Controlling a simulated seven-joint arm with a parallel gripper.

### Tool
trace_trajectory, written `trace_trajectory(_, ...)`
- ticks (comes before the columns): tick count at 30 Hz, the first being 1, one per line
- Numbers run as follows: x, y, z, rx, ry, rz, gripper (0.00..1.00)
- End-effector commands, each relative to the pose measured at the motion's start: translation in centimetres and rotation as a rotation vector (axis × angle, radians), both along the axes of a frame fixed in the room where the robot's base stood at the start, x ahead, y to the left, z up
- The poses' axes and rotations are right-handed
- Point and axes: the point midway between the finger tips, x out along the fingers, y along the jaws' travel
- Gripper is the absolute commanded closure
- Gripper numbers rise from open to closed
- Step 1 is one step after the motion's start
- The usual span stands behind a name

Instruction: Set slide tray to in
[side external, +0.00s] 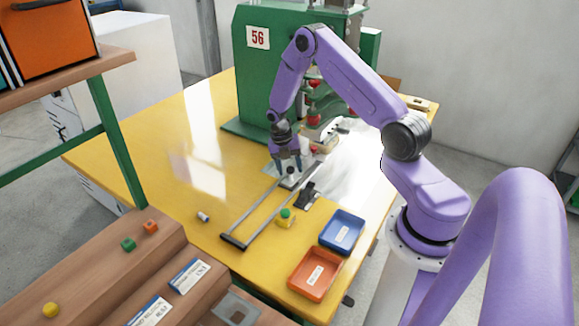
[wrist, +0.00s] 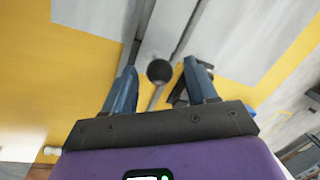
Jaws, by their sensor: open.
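The slide tray (side external: 288,184) is a small grey plate between two thin rails (side external: 249,213) that run out from the green welding machine (side external: 262,85) across the yellow table. A dark round knob (side external: 291,171) stands on the tray near its front end. In the wrist view the knob (wrist: 159,71) lies between the tips of my gripper (wrist: 160,65), with the tray plate (wrist: 160,35) beyond it. My gripper (side external: 287,160) is open, its blue fingers pointing down on either side of the knob. I cannot tell if either finger touches it.
A dark crossbar (side external: 233,242) closes the rails' front end. The table left of the rails is mostly clear.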

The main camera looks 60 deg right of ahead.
Motion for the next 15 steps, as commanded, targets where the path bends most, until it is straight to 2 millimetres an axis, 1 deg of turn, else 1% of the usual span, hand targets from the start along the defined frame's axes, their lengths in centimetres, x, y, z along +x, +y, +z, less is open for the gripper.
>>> trace_trajectory(7,-0.01,-0.01,-0.05,0.0,0.0,0.0,0.43)
trace_trajectory(8,-0.01,-0.01,-0.05,0.0,0.0,0.0,0.52)
trace_trajectory(9,-0.01,-0.01,-0.05,0.0,0.0,0.0,0.65)
trace_trajectory(11,-0.01,0.0,-0.04,0.0,0.0,0.0,0.85)
trace_trajectory(12,-0.01,0.0,-0.04,0.0,0.0,0.0,0.98)
trace_trajectory(13,-0.01,0.0,-0.04,0.0,0.0,0.0,1.0)
trace_trajectory(15,-0.01,-0.01,-0.03,0.0,0.0,0.0,1.0)
